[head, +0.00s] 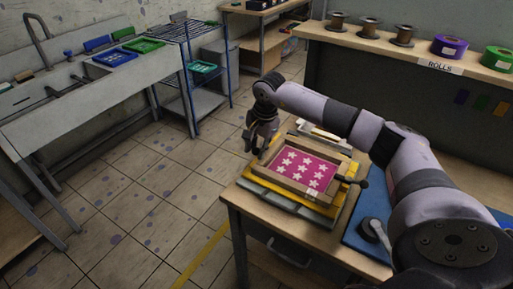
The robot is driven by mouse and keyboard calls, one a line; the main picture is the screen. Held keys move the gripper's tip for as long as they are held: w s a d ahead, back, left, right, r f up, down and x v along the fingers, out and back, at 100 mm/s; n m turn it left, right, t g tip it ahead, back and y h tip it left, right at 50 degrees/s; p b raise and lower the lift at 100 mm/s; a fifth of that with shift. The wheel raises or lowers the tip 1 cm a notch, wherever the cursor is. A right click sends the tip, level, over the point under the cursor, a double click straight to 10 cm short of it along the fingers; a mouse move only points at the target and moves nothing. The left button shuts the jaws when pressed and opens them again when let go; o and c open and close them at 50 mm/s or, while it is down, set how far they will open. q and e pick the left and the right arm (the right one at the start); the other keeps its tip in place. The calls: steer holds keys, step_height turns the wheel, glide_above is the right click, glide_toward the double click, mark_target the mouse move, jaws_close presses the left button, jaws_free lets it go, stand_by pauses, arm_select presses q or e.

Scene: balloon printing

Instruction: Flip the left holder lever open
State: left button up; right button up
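A wooden printing frame (275,178) with a pink screen (303,166) of white stars lies on a yellow and grey base (296,203) at the table's front left corner. A dark lever with a round knob (363,183) stands out at the frame's right side. My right gripper (256,148) points down at the frame's far left corner, where the left holder lever cannot be made out behind or beneath it. The fingers are dark and small, and whether they are parted or touch anything is unclear. My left gripper is out of view.
A blue mat (366,208) with a dark round item lies right of the frame. A shelf (400,50) with spools and purple and green rolls stands behind. The floor left of the wooden table (235,194) is clear.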

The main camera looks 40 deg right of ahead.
steer(key=shift+o, duration=1.3)
step_height(320, 180, up, 12)
steer(key=s, duration=0.2)
steer(key=shift+s+d+f, duration=0.15)
steer(key=shift+d, duration=0.1)
